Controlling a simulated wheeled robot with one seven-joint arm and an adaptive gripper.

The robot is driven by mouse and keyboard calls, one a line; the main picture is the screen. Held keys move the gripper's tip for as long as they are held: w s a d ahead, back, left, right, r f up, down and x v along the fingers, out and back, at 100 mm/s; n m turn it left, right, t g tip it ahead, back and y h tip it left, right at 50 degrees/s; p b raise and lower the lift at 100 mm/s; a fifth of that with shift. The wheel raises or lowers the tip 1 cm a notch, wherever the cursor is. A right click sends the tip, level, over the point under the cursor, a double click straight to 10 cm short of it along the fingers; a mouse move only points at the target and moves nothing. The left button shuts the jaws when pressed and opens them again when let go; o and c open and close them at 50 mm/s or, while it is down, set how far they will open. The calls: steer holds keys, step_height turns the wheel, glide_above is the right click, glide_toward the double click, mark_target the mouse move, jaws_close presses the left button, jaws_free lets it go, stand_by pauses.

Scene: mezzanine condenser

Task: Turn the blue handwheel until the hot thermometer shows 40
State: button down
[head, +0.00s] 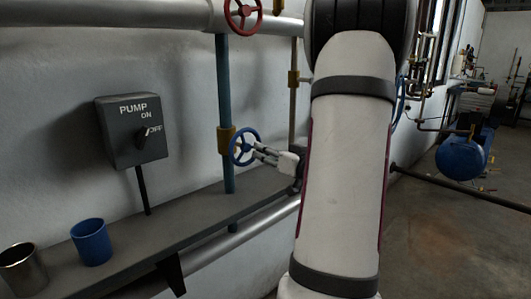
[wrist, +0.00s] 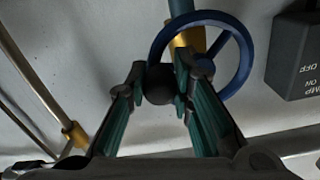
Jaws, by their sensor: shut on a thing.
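The blue handwheel (head: 232,150) sits on a brass valve body (head: 226,139) on a blue vertical pipe (head: 223,90). My gripper (head: 260,152) reaches it from the right in the head view. In the wrist view, the fingers (wrist: 162,76) are closed around a dark round knob (wrist: 160,86) at the near side of the wheel's blue rim (wrist: 248,72). The wheel's hub and brass valve body show behind the fingertips. No thermometer can be made out in either view.
A pump switch box (head: 132,128) is on the wall left of the wheel. A blue cup (head: 90,242) and a metal cup (head: 20,268) stand on the shelf (head: 150,238). A red handwheel (head: 243,14) is above. A blue tank (head: 464,155) stands far right.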

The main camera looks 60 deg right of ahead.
mark_target(250, 133)
steer(key=shift+r, duration=0.1)
steer(key=n, duration=0.2)
steer(key=r+n+b, duration=0.1)
steer(key=r+n, duration=0.1)
steer(key=n, duration=0.1)
steer(key=shift+n+b, duration=0.3)
steer(key=n, duration=0.1)
steer(key=n+b, duration=0.1)
steer(key=shift+a+r+n, duration=0.1)
steer(key=shift+r+n, duration=0.3)
steer(key=n+b, duration=0.2)
steer(key=shift+w+a+r+n, duration=0.1)
steer(key=shift+a+r+n, duration=0.2)
steer(key=shift+r, duration=0.1)
steer(key=n+b, duration=0.2)
steer(key=a+r+n+b, duration=0.1)
steer(key=n+b, duration=0.1)
steer(key=a+n+b, duration=0.1)
steer(key=n+b, duration=0.1)
steer(key=shift+w+r+n+b, duration=0.25)
steer(key=shift+n+b, duration=0.05)
steer(key=shift+n, duration=0.1)
steer(key=c, duration=1.4)
jaws_free()
